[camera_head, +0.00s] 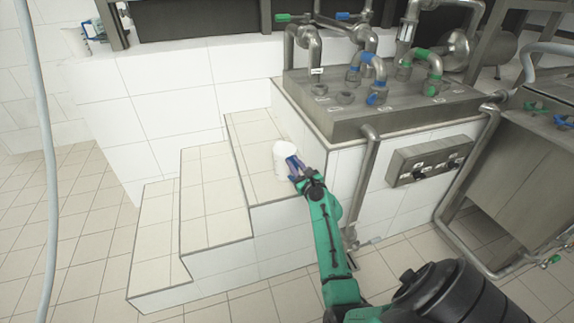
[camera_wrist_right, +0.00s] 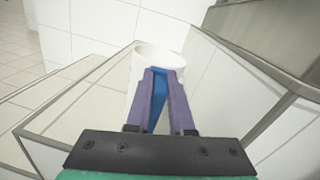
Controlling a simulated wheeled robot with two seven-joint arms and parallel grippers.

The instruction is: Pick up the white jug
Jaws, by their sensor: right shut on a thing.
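The white jug (camera_head: 283,156) stands upright on the top tiled step (camera_head: 256,131), near the wall of the sink block. In the right wrist view the jug (camera_wrist_right: 157,55) shows its round open rim just beyond my fingertips. My right gripper (camera_head: 294,168) reaches it from the front right, and its purple fingers are shut on it. In the right wrist view, a blue strip, perhaps the jug's handle, shows between the fingers of the gripper (camera_wrist_right: 159,75). The fingers hide part of the jug's near side. My left gripper is not in view.
Lower tiled steps (camera_head: 212,200) descend to the left. A metal counter (camera_head: 400,108) with pipes and blue and green valves stands at the back right, with a control box (camera_head: 433,160) on its front. A grey hose (camera_head: 45,150) hangs at the far left. The floor at left is clear.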

